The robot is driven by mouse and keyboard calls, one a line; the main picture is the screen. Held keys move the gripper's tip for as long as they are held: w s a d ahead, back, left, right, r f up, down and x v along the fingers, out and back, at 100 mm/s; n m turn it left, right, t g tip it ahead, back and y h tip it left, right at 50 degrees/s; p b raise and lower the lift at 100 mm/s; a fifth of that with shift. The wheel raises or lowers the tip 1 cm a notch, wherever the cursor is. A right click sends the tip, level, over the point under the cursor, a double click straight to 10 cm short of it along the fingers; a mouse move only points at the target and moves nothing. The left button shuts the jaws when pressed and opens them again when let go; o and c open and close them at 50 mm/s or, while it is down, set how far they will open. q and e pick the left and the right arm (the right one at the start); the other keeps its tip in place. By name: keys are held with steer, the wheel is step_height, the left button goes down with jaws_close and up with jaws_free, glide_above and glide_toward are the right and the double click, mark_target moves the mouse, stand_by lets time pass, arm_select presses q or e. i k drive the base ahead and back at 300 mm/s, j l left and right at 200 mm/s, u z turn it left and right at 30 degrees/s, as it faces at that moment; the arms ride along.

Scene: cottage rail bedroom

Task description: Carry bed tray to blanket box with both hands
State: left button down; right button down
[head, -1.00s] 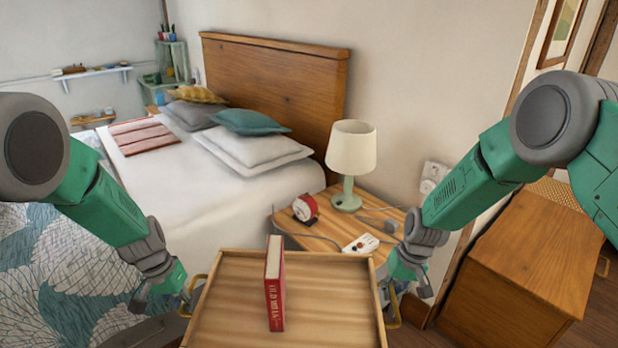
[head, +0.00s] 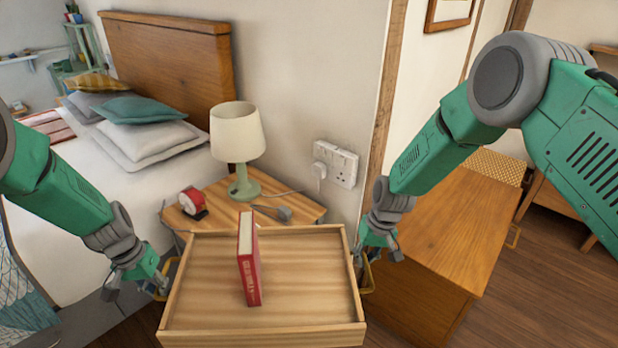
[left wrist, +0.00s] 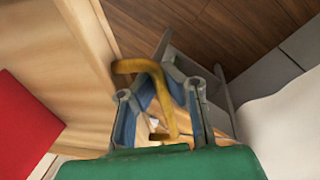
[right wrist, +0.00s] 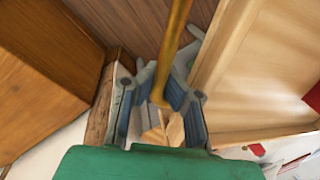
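The bed tray (head: 300,334) is a shallow light-wood tray held about level in front of me, with a red book (head: 248,262) standing on it. My left gripper (head: 160,284) is shut on the tray's left brass handle, seen in the left wrist view (left wrist: 150,68). My right gripper (head: 366,270) is shut on the right brass handle, seen in the right wrist view (right wrist: 173,50). The fingertips are partly hidden. The blanket box (head: 455,235) is a brown wooden chest to the right, apart from the tray.
A nightstand (head: 300,211) behind the tray bears a lamp (head: 237,140), a red clock (head: 192,201) and a plug with a cord. The bed (head: 80,225) is at left. A wall corner post (head: 385,100) stands between nightstand and box. Wooden floor (head: 540,290) is clear at right.

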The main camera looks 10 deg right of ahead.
mark_target(453, 221)
steer(key=i+l, duration=0.1)
steer(key=l, duration=0.65)
steer(key=i+l, duration=0.1)
steer(key=l, duration=0.65)
steer(key=i+l, duration=0.1)
steer(key=l, duration=0.65)
steer(key=i+l, duration=0.1)
steer(key=l, duration=0.65)
steer(key=i+l, duration=0.1)
steer(key=l, duration=0.2)
steer(key=i+l, duration=0.1)
steer(key=l, duration=0.2)
steer(key=i+l, duration=0.1)
steer(key=l, duration=0.2)
steer(key=i, duration=0.3)
